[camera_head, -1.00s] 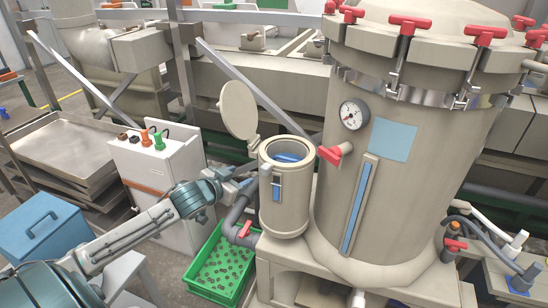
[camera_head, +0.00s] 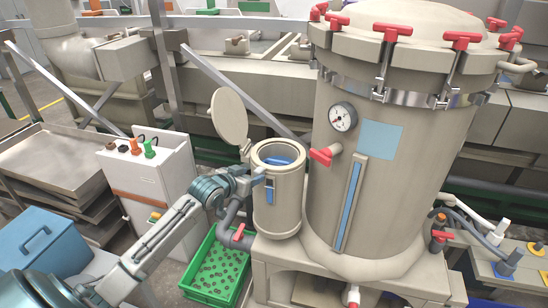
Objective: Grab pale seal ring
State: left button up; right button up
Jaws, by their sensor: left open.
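A small beige pot (camera_head: 278,208) with its round lid (camera_head: 230,116) swung open stands left of the big tank. A pale ring-shaped rim (camera_head: 278,147) runs around its mouth, with blue liquid or material (camera_head: 278,160) inside. I cannot tell whether this rim is a separate seal ring, and no loose one shows clearly. My left gripper (camera_head: 257,179) is open at the pot's upper left side, just below the rim. I cannot tell whether it touches the pot. My right gripper is not in view.
The large beige tank (camera_head: 385,190) with red clamps stands close on the right. A green crate (camera_head: 212,272) of small parts sits below my gripper. A white control cabinet (camera_head: 150,185) and blue box (camera_head: 40,240) are at left.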

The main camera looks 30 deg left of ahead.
aim_at(256, 173)
pick_arm(q)
jog(key=p+x, duration=0.1)
jog(key=x, duration=0.3)
jog(key=shift+d+r, duration=0.1)
jog(key=c, duration=1.1)
jog(key=shift+r, duration=0.1)
